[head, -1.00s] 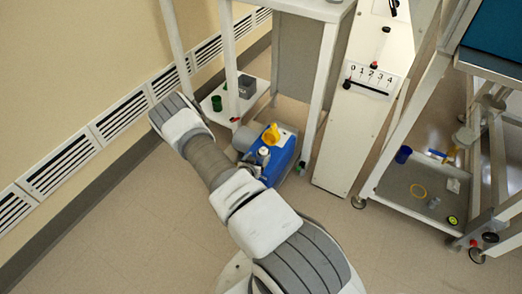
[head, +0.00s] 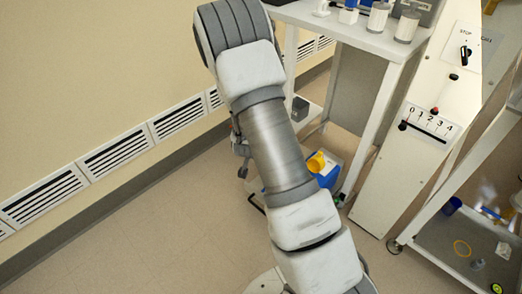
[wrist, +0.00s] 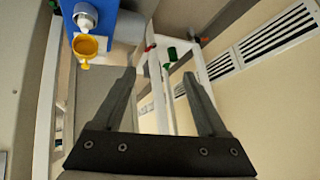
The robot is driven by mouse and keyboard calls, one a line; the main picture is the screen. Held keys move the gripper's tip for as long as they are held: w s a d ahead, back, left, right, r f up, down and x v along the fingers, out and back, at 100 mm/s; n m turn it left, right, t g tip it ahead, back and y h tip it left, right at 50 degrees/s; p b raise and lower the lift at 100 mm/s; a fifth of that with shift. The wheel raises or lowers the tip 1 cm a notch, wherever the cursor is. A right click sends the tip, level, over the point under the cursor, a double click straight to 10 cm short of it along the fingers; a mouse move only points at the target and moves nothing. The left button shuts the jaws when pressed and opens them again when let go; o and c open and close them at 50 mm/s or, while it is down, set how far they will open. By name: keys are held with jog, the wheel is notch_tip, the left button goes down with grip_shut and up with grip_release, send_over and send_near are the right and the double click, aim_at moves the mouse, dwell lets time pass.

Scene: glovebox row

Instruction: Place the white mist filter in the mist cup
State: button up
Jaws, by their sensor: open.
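My gripper (wrist: 158,75) is open and empty in the wrist view. Its two fingers point toward the low shelf and frame parts under the bench, with nothing between them. A blue pump unit (wrist: 105,22) is at the upper left of that view, with an open yellow cup (wrist: 90,45) on it, apart from the fingers. I take this as the mist cup. In the head view the yellow cup (head: 317,163) shows just right of my arm, which partly hides the pump. White cylinders (head: 378,16) stand on the bench top; I cannot tell whether one is the filter.
The white bench (head: 345,30) has legs near the pump. A panel with a numbered scale (head: 428,122) stands right of it. A cart shelf (head: 455,235) with small items is at lower right. Open floor (head: 150,235) lies left of my arm.

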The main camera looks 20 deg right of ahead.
jog(key=s+a+r+n+y, duration=0.2)
jog(key=s+a+r, duration=0.25)
jog(key=r, duration=0.65)
jog(key=s+a+r+n+y, duration=0.3)
jog(key=a+r, duration=0.3)
jog(key=r, duration=0.5)
jog(key=s+r+n, duration=0.2)
jog(key=s+r, duration=0.3)
jog(key=s, duration=0.6)
jog(key=s+a+r+n+g, duration=0.1)
jog(key=s+r+n, duration=0.2)
jog(key=s, duration=0.7)
jog(key=shift+s+r+h, duration=0.3)
jog(key=shift+s+r, duration=0.05)
jog(key=shift+r, duration=0.5)
notch_tip(320, 180, up, 24)
jog(key=p, duration=2.3)
jog(key=shift+p, duration=0.35)
jog(key=shift+f, duration=0.15)
